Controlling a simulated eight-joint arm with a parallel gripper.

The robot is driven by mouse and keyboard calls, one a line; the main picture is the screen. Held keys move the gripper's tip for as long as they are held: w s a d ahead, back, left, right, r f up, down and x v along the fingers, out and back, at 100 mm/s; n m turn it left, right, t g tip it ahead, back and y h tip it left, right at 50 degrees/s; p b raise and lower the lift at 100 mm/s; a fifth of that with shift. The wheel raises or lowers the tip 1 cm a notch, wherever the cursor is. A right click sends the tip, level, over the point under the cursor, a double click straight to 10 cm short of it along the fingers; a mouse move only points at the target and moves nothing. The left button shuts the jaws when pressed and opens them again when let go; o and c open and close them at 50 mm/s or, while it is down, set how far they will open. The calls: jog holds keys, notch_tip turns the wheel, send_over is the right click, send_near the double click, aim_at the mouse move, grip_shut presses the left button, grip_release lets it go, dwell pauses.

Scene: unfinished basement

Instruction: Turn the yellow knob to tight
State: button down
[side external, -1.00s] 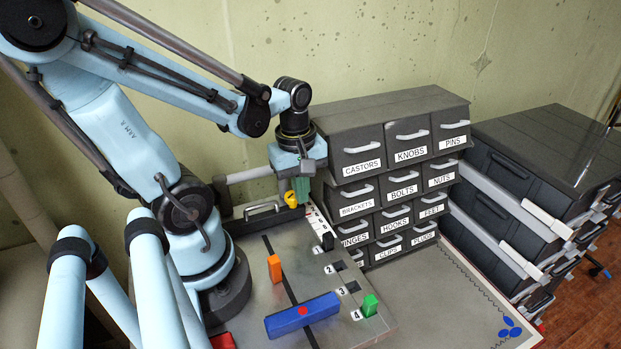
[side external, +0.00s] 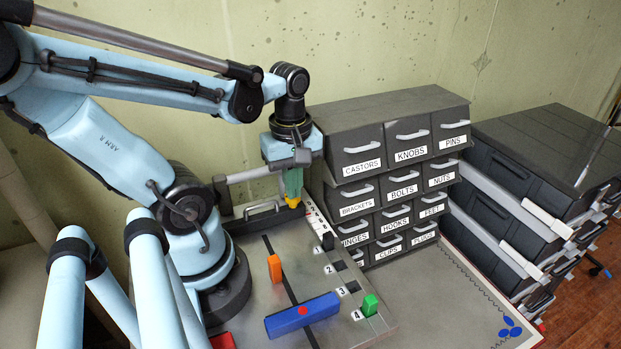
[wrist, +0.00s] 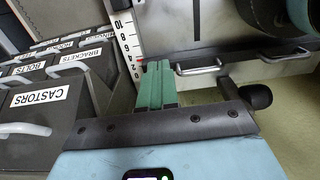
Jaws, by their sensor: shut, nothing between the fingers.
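The yellow knob (side external: 293,204) is at the back of the grey metal panel (side external: 250,247), beside the white scale strip, in the side view. Only a small lower part of it shows below the green fingers. My gripper (side external: 293,194) is shut and empty, pointing down, with its fingertips at or just in front of the knob; I cannot tell whether they touch. In the wrist view the green fingers of my gripper (wrist: 157,66) are together and the knob is not visible. The scale strip (wrist: 126,38) there has numbers and a red mark near its low end.
A dark cabinet of labelled drawers (side external: 392,105) stands close to the right of my gripper. An orange block (side external: 274,268), a blue bar (side external: 302,315) and a green block (side external: 370,305) are on the panel's nearer part. A grey handle (side external: 262,209) is left of the knob.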

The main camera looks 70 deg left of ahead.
notch_tip(320, 180, up, 2)
jog(key=shift+r, duration=0.25)
jog(key=shift+w, duration=0.1)
jog(key=shift+w+a+f, duration=0.1)
jog(key=shift+w+f, duration=0.15)
jog(key=shift+f, duration=0.75)
jog(key=shift+w+a+f, duration=0.15)
jog(key=shift+w+f, duration=0.05)
jog(key=shift+f, duration=0.85)
jog(key=shift+w+a+f, duration=0.1)
jog(key=shift+w+f, duration=0.15)
jog(key=shift+f, duration=0.75)
jog(key=shift+a, duration=0.1)
